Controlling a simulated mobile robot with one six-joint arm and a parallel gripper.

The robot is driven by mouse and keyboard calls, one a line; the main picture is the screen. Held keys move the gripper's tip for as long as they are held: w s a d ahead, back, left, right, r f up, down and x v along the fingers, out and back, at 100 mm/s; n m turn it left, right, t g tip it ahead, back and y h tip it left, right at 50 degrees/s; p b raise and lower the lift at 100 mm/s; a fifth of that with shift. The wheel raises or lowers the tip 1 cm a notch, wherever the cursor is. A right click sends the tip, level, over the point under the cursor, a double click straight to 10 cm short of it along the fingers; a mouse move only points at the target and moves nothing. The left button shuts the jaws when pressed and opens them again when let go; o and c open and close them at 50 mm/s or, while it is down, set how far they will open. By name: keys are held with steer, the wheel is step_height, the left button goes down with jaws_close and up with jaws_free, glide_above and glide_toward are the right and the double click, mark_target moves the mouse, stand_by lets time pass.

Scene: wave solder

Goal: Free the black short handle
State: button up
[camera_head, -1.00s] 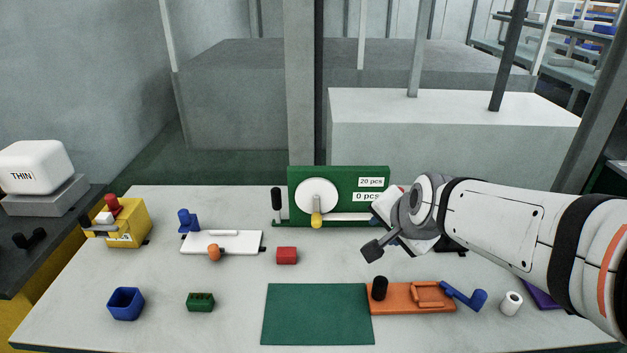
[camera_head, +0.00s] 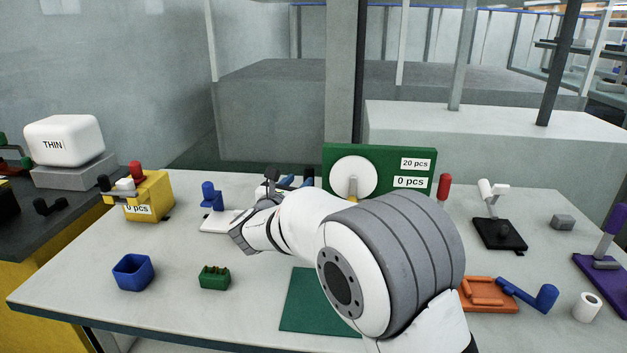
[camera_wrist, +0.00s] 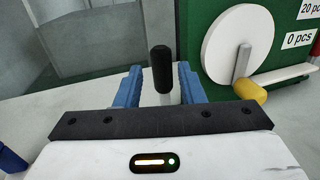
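The black short handle (camera_wrist: 161,62) stands upright on a pale stem in the wrist view, just left of the green board (camera_wrist: 202,75). My gripper (camera_wrist: 160,76) has its two blue fingers apart, one on each side of the handle. A gap shows between the handle and each finger, so they do not touch it in this view. The lower stem is hidden behind the gripper body. In the head view my gripper (camera_head: 298,181) is at the board's left end, and I cannot clearly make out the handle there.
The board carries a white disc (camera_head: 353,177) and a yellow knob (camera_wrist: 250,90) close to the right finger. A white plate (camera_head: 215,222) and blue clamp (camera_head: 211,196) lie to the left.

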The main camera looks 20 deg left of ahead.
mark_target(307, 174)
steer(key=w, duration=0.6)
steer(key=shift+d, duration=0.15)
steer(key=shift+c, duration=0.2)
jaws_close()
